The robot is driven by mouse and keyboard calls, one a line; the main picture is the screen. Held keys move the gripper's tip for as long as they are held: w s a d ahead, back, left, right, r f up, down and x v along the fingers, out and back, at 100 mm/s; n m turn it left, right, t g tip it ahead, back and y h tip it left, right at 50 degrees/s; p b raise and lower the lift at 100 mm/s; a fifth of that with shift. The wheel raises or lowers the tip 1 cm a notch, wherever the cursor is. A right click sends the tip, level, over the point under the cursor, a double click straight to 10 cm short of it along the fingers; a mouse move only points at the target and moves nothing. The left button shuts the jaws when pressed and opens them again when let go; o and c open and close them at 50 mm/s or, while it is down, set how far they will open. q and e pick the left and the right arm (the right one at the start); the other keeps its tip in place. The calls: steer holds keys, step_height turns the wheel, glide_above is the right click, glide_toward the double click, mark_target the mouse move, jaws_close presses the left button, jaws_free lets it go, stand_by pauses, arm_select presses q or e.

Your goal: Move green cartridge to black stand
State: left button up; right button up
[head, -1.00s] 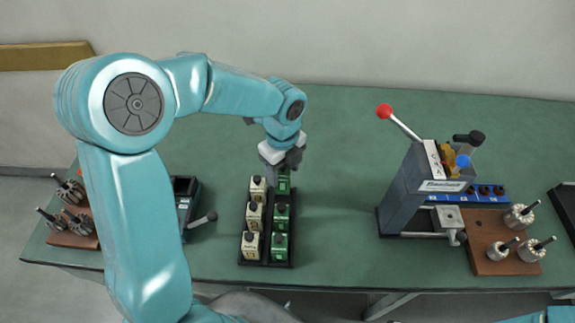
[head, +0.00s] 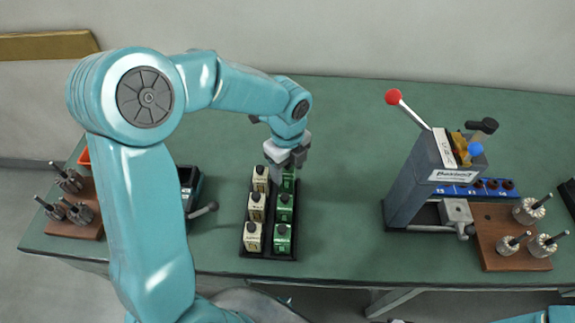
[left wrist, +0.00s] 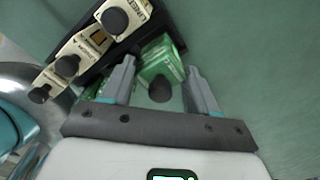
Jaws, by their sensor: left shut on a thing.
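My left gripper (head: 288,164) is over the far end of a black rack (head: 267,256), shut on the far green cartridge (head: 289,184). In the left wrist view, the fingers (left wrist: 160,68) are on either side of this cartridge (left wrist: 162,55), with its dark knob between them. It still appears to be in the rack. Two more green cartridges (head: 283,240) stand nearer in the same column, beside a column of cream cartridges (head: 253,238). I cannot tell which black thing is the stand; a dark object (head: 569,195) is cut off at the right edge. My right gripper is not in view.
A grey winding machine (head: 416,180) with a red-knobbed lever stands to the right, beside a brown board (head: 500,262) with metal armatures. Another brown board (head: 82,228) with armatures is at the left. The green table (head: 345,170) is clear between rack and machine.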

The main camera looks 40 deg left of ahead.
arm_select(q)
steer(key=shift+f, duration=0.1)
stand_by(0.5)
steer(key=shift+f+b, duration=0.45)
steer(key=shift+s+f+b, duration=0.1)
steer(key=shift+f+b, duration=0.45)
steer(key=shift+f, duration=0.25)
steer(key=o, duration=1.2)
steer(key=shift+r+p, duration=2.05)
steer(key=shift+r, duration=0.3)
